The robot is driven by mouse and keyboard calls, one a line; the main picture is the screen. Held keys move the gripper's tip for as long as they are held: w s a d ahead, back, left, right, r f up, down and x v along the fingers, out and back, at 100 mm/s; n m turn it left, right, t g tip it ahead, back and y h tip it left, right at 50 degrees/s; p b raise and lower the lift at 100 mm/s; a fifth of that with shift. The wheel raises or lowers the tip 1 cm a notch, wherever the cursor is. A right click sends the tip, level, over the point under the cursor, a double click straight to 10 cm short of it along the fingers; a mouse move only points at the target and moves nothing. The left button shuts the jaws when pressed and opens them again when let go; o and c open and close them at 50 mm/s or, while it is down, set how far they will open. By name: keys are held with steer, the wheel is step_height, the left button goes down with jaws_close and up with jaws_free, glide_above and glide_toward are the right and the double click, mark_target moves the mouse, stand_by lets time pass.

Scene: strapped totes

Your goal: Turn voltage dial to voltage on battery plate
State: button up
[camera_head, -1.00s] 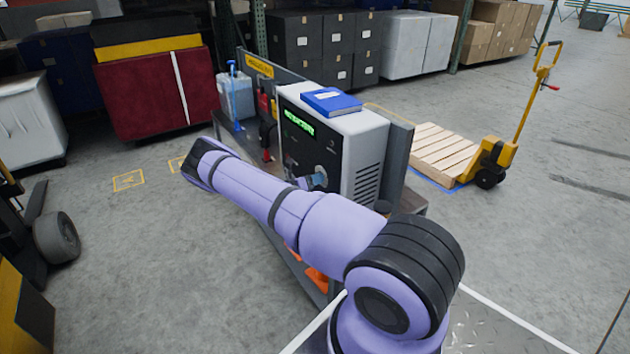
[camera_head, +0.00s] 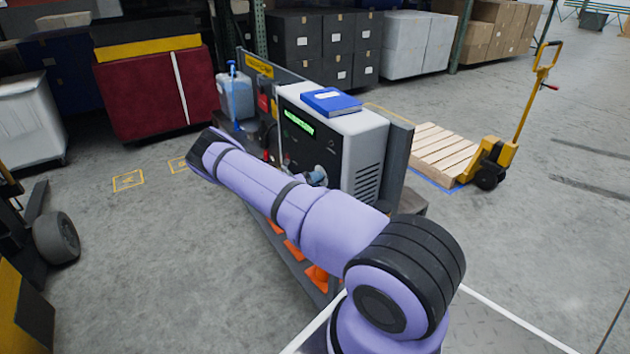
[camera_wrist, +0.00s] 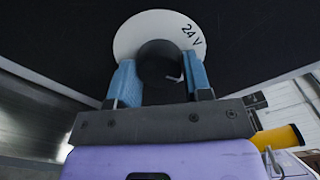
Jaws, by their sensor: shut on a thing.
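The voltage dial's dark round knob (camera_wrist: 160,62) sits in front of a white ring (camera_wrist: 128,38) in the wrist view. The ring reads "24 V" at its upper right; other markings are hidden or not visible. My gripper (camera_wrist: 160,82) has its two blue fingers on either side of the knob, shut on it. A small light mark shows on the knob's lower right. In the head view, the dial is on the dark front of a grey charger (camera_head: 365,140) with a lit green display, too small to read. My gripper (camera_head: 317,177) is at that front. I cannot identify the battery plate.
A blue book (camera_head: 331,101) lies on the charger. A yellow pallet jack (camera_head: 492,160) stands right.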

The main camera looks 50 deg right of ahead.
steer(key=o, duration=0.9)
steer(key=v, duration=1)
steer(key=shift+w+a, duration=0.2)
steer(key=shift+a, duration=0.15)
